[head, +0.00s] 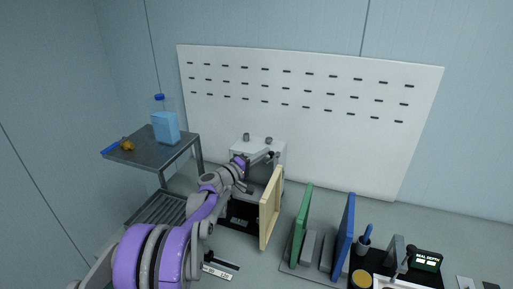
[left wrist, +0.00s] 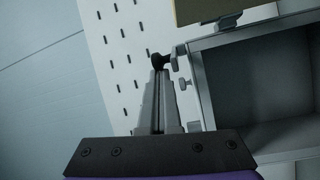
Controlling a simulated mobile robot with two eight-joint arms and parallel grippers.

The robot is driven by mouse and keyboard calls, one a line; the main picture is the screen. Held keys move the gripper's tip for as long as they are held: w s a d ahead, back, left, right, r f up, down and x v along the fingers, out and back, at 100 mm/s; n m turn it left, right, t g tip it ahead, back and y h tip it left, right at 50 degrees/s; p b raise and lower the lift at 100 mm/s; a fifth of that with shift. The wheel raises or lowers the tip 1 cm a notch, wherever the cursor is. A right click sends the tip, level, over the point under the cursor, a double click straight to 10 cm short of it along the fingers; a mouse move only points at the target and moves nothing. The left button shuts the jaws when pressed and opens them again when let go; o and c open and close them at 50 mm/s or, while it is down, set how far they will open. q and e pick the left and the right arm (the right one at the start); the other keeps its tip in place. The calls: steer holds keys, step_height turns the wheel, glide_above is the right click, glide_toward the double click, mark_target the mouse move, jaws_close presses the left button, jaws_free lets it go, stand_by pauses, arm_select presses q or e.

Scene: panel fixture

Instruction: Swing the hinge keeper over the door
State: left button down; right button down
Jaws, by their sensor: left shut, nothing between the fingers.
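A light grey cabinet (head: 272,148) stands at the back in front of the white panel, and its open compartment (left wrist: 265,85) shows in the left wrist view. A cream door-like panel (head: 271,208) stands upright in front of it; a tan panel edge (left wrist: 200,10) shows at the top of the left wrist view. My left gripper (head: 270,156) is shut and empty at the cabinet. In the left wrist view its fingertips (left wrist: 160,73) lie beside a small dark knob (left wrist: 158,60) and grey hinge-like parts (left wrist: 180,72) at the cabinet edge. I cannot tell whether they touch, or which part is the keeper.
A cart (head: 150,148) with a blue bottle (head: 165,127) stands at the left. Green (head: 301,225) and blue (head: 343,228) upright panels stand right of the cream one. A cup with a blue tool (head: 363,244) and a small display (head: 427,261) are at the lower right.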

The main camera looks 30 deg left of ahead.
arm_select(q)
steer(key=shift+s+d+r+p, duration=0.2)
steer(key=shift+s+d+p, duration=0.1)
steer(key=shift+s+d, duration=0.35)
steer(key=shift+w+d+f, duration=0.1)
steer(key=shift+d, duration=0.1)
arm_select(e)
steer(key=shift+w+r, duration=0.3)
steer(key=shift+r, duration=0.4)
arm_select(q)
steer(key=shift+d, duration=0.1)
